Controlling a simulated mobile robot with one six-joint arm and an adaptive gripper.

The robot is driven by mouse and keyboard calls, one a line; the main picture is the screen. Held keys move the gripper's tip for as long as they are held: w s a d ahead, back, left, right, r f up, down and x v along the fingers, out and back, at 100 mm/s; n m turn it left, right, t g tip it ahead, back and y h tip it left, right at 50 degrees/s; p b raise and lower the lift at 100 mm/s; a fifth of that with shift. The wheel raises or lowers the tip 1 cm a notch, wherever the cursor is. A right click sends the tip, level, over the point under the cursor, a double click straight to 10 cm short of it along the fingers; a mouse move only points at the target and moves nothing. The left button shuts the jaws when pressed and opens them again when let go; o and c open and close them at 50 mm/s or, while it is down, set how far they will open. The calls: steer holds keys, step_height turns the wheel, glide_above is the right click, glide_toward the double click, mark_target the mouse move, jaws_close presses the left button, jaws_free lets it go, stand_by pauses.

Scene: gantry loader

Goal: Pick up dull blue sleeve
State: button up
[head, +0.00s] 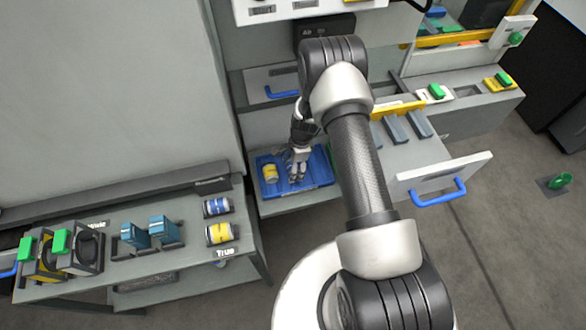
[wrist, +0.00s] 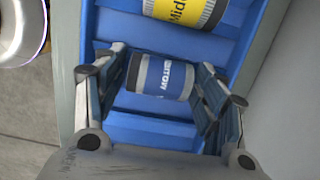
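A dull blue sleeve (wrist: 160,76) with dark and pale end bands lies on its side in a blue tray (wrist: 150,128). In the wrist view, my gripper (wrist: 162,62) is open around it, one finger at each end of the sleeve. Narrow gaps seem to show between fingers and sleeve; contact is hard to judge. In the head view, my gripper (head: 297,168) is down in the blue tray (head: 322,178) and hides the sleeve. A yellow sleeve marked "Mid" (wrist: 188,10) lies beside the blue one, and also shows in the head view (head: 270,173).
A grey bench (head: 165,262) at left holds a blue-banded sleeve (head: 217,207), a yellow-banded sleeve (head: 220,233), blue blocks and green-tabbed units. The tray sits in a recess beside a tall grey panel (head: 110,90). An open drawer with a blue handle (head: 438,193) juts out at right.

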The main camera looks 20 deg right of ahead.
steer(key=c, duration=0.9)
step_height(320, 180, up, 10)
steer(key=p, duration=0.3)
steer(key=shift+f+p, duration=0.1)
steer(key=shift+p, duration=0.2)
steer(key=shift+s, duration=0.1)
